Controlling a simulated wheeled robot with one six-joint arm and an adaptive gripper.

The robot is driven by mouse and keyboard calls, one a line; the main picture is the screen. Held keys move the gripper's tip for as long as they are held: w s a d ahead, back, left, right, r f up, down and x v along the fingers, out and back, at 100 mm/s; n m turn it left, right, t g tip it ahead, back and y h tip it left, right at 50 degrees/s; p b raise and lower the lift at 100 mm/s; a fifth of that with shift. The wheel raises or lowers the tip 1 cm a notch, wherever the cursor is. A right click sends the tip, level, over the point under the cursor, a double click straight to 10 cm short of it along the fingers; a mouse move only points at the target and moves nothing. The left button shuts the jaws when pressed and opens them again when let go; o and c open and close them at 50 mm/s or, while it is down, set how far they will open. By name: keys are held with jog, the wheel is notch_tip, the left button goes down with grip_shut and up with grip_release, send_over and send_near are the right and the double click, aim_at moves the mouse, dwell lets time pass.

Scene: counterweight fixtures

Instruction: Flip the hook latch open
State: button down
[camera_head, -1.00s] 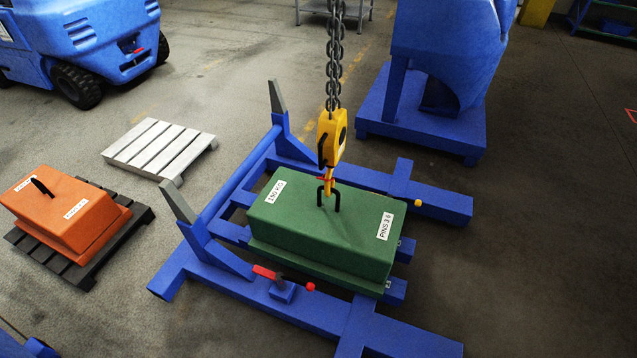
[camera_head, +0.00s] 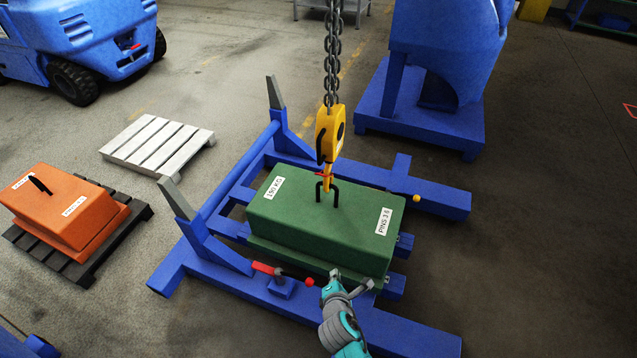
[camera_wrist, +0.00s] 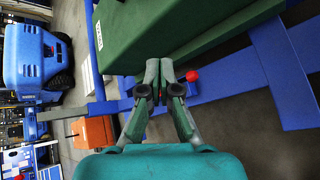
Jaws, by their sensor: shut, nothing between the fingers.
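The yellow crane hook block (camera_head: 330,135) hangs on a chain, with its hook (camera_head: 328,178) at the black lifting eye (camera_head: 329,190) on the green counterweight (camera_head: 320,228). A small red piece, apparently the hook latch (camera_head: 323,174), lies across the hook; its exact position is too small to tell. My gripper (camera_head: 362,288) is in front of the green block's near edge, below and apart from the hook. In the wrist view my gripper (camera_wrist: 165,66) is shut and empty, its fingertips showing against the green block (camera_wrist: 175,30). The hook and latch are not in the wrist view.
The blue frame (camera_head: 410,334) surrounds the green block, with upright posts (camera_head: 188,208) at left. A red-handled pin (camera_head: 268,269) and red knob (camera_head: 309,282) are beside my gripper. An orange block (camera_head: 62,208) on a pallet stands at left. Floor at right is clear.

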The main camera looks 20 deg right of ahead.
jog(key=w+a+r+n+g+h, duration=0.1)
jog(key=w+a+r+n+h, duration=0.15)
jog(key=w+r, duration=0.55)
jog(key=w+a+r+n+h, duration=0.2)
jog(key=w+r+n, duration=0.2)
jog(key=w, duration=0.7)
jog(key=w+d+f, duration=0.1)
jog(key=w+d, duration=0.6)
jog(key=w, duration=0.2)
jog(key=shift+w+f, duration=0.2)
jog(key=shift+f, duration=0.15)
jog(key=shift+r+y, duration=0.1)
jog(key=shift+y, duration=0.15)
